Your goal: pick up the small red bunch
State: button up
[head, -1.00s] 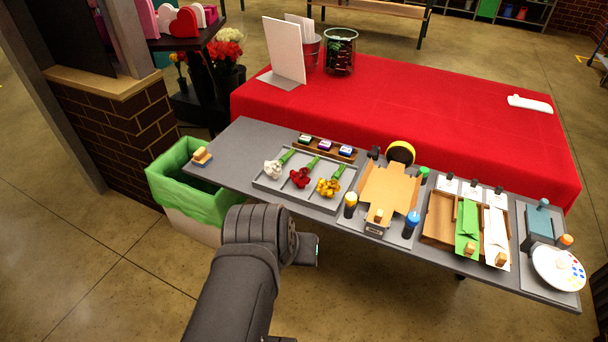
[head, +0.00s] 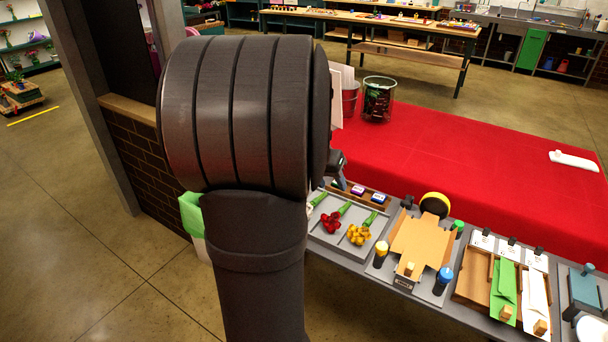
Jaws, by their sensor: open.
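The small red bunch (head: 331,223) lies on the grey tray (head: 345,246), its green stem end pointing up and right. The yellow bunch (head: 358,235) lies to its right on the same tray. A green stem (head: 318,199) and a sliver of white show at the left, the rest of that bunch hidden behind my arm. A dark part of my gripper (head: 338,172) shows beyond my arm, above the back left of the tray and apart from the red bunch. My arm hides most of it, and its fingertips are not clear. Nothing is seen held.
A wooden rack with small blocks (head: 377,198) stands behind the tray. A cardboard piece (head: 420,243) with bottles beside it stands to the right, then a wooden box (head: 473,283) with green and white papers. The red-covered table (head: 460,150) lies behind. A green-lined bin (head: 190,215) is at left.

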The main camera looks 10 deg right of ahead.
send_near(339, 210)
jog(key=x, duration=0.9)
jog(key=shift+s+f, duration=0.1)
jog(key=shift+f, duration=0.15)
jog(key=shift+c, duration=0.5)
grip_shut()
